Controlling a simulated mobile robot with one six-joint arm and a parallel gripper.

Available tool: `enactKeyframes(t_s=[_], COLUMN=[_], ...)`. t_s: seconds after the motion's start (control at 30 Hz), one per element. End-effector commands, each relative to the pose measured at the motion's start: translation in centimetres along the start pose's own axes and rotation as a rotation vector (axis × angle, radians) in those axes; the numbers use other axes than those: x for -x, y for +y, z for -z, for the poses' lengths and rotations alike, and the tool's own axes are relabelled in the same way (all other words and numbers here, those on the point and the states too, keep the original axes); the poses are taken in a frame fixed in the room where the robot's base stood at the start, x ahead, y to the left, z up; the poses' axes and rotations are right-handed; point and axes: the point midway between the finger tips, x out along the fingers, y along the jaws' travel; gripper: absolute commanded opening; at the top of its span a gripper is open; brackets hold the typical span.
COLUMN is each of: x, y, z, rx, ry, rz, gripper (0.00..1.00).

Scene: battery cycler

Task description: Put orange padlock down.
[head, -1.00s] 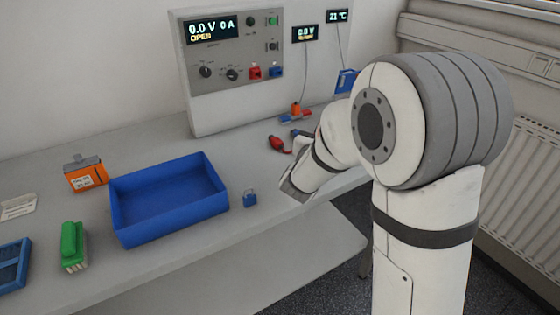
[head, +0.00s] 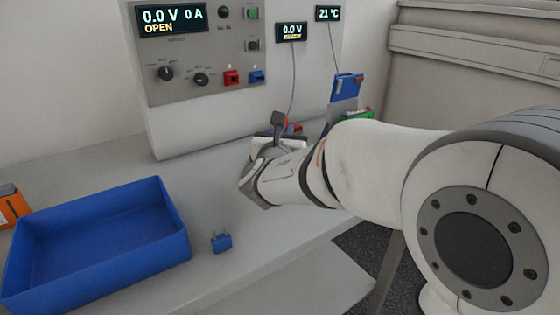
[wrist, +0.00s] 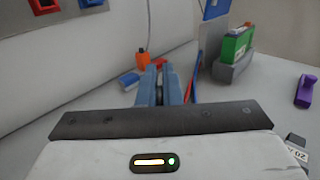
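I cannot make out an orange padlock for certain in any view. My gripper (head: 278,118) is over the bench in front of the cycler panel, to the right of the blue tray (head: 184,245). In the wrist view its two grey-blue fingers (wrist: 160,82) stand close together with a narrow dark gap. I cannot tell whether anything thin is between them. A small orange piece (wrist: 143,58) with a dark stem is beyond the fingers, slightly left. A small blue padlock (head: 222,243) stands on the bench right of the tray.
The cycler panel (head: 205,90) rises behind the bench. A green block (wrist: 237,46) in a grey holder is right of the fingers, with a purple object (wrist: 305,90) further right. An orange box (head: 10,208) is at the far left. Bare bench lies around the padlock.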

Motion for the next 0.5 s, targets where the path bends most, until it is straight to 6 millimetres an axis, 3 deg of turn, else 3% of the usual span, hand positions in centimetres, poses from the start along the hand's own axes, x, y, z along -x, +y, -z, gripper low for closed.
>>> enactKeyframes(t_s=[0.33,0.5], x=[0.1,0.1], y=[0.3,0.3], z=[4.8,5.1], rx=[0.002,0.0], ry=[0.003,-0.002], rz=[-0.006,-0.006], gripper=[0.0,0.0])
